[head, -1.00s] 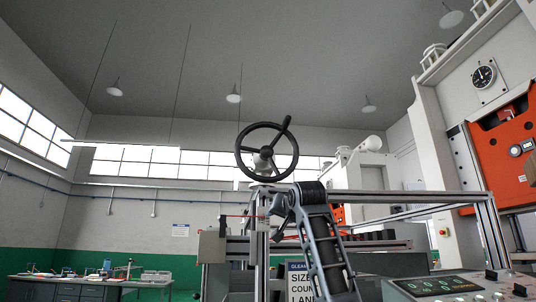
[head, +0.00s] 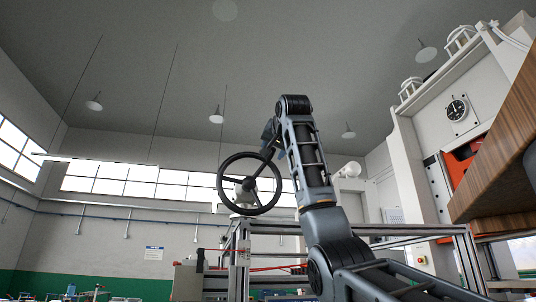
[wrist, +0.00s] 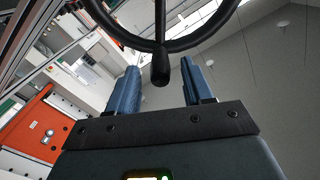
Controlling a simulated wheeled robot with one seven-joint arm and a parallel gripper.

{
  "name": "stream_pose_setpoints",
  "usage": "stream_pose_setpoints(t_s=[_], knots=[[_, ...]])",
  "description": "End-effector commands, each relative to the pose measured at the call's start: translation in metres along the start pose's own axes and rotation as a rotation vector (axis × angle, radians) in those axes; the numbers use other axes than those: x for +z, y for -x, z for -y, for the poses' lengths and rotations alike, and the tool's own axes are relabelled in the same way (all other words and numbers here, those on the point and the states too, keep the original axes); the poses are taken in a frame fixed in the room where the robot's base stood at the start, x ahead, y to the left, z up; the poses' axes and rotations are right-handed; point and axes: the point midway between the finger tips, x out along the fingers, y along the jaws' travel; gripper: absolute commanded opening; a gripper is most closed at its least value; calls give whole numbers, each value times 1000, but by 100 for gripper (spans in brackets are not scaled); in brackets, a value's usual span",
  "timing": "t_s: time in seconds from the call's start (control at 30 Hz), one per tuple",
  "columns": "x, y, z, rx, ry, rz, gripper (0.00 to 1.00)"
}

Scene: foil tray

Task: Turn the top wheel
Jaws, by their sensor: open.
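The top wheel (head: 222,183) is a black handwheel with spokes and a knob handle, mounted on a pale hub on a metal frame. In the wrist view its rim (wrist: 203,38) crosses the top of the picture. The handle (wrist: 160,70) points toward my gripper and its end lies between the two blue fingers. My gripper (wrist: 160,88) is open, with a gap on both sides of the handle. In the head view my gripper (head: 268,135) is at the wheel's upper right, partly hidden behind my arm.
A metal frame (head: 240,250) stands under the wheel. A pale machine with a round gauge (head: 457,109) is at the right. A wooden-looking panel (head: 495,150) juts in at the right edge. Open air surrounds the wheel on its left and above.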

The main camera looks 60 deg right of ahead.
Motion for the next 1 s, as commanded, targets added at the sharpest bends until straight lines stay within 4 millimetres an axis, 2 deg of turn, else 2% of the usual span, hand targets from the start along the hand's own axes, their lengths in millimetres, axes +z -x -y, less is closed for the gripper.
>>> stream_pose_setpoints(t_s=[0.1, 0.3, 0.7, 1.0], knots=[[-3, -20, 2, 2, 2, 1, 51], [-2, -43, 1, 1, 1, 1, 51], [0, -50, 1, -1, 1, -1, 50], [0, -50, 1, -1, 1, -1, 21]])
